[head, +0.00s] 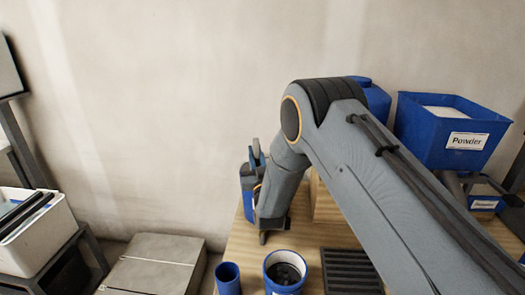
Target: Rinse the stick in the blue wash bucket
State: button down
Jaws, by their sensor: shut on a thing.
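My arm reaches in from the lower right and bends down over the wooden table. My gripper (265,237) is at its lower end, mostly hidden by my wrist, and is shut on the stick. The stick itself cannot be made out. A round blue bucket (270,284) with a pale inside and dark contents stands at the table's front, below and slightly right of my gripper. A narrower blue container (228,282) stands left of it. I cannot tell from the picture which of them is the wash bucket.
A black ribbed tray (351,272) lies right of the bucket. A blue bin labelled Powder (440,145) stands at the right. A blue item (247,190) is behind my wrist. Grey stacked slabs (155,262) and a white crate (40,245) are at the left.

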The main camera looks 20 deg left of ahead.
jog(key=d, duration=0.1)
jog(key=w+d, duration=0.1)
jog(key=d, duration=0.1)
jog(key=shift+w+d+r, duration=0.25)
jog(key=shift+w+r, duration=0.05)
jog(key=shift+r, duration=0.05)
notch_tip(320, 180, up, 13)
jog(key=p, duration=0.6)
dwell(0.3)
jog(key=shift+r, duration=0.15)
dwell(0.3)
